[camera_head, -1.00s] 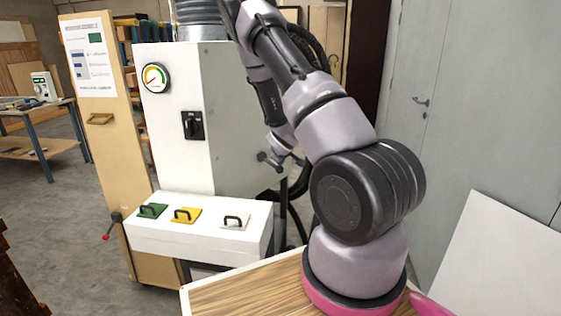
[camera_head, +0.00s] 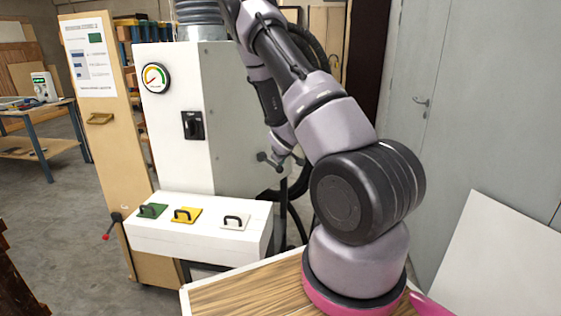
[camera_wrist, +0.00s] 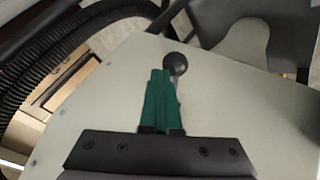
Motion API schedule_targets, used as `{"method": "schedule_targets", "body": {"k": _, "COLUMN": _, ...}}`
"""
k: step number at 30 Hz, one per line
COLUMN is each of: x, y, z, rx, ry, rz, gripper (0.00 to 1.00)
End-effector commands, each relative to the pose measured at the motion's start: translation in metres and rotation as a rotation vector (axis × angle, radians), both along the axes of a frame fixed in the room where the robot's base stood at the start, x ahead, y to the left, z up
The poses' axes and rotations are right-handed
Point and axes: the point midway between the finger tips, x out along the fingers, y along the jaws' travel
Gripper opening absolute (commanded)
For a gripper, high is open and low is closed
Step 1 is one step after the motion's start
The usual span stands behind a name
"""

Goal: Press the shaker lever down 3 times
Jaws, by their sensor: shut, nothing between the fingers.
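The shaker lever seems to be the dark lever with a round knob on the grey side of the white cabinet, near the end of my arm; its dark ball knob (camera_wrist: 177,63) shows in the wrist view. In the head view a dark knobbed part (camera_head: 263,157) shows there, small and partly mixed with my arm's end. My gripper (camera_wrist: 160,74) has green fingers, shut together and empty. Their tips overlap the left edge of the knob in the wrist view; I cannot tell whether they touch it. The lever's shaft is mostly hidden.
The white cabinet (camera_head: 172,120) carries a gauge (camera_head: 155,77) and a black switch (camera_head: 193,125). A white box (camera_head: 200,240) with green, yellow and white handled plates stands below. A red-ended lever (camera_head: 108,234) is at left. Black hoses (camera_wrist: 62,65) run beside the cabinet panel.

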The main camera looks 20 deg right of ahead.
Motion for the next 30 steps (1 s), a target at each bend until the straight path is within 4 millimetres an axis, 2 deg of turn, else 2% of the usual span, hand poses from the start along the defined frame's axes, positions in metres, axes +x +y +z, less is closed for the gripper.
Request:
{"method": "schedule_targets", "body": {"k": 18, "x": 0.001, "y": 0.001, "z": 0.038, "rx": 0.001, "ry": -0.003, "rz": 0.002, "gripper": 0.0}}
{"method": "schedule_targets", "body": {"k": 30, "x": 0.001, "y": 0.001, "z": 0.043, "rx": 0.0, "ry": -0.001, "rz": 0.002, "gripper": 0.0}}
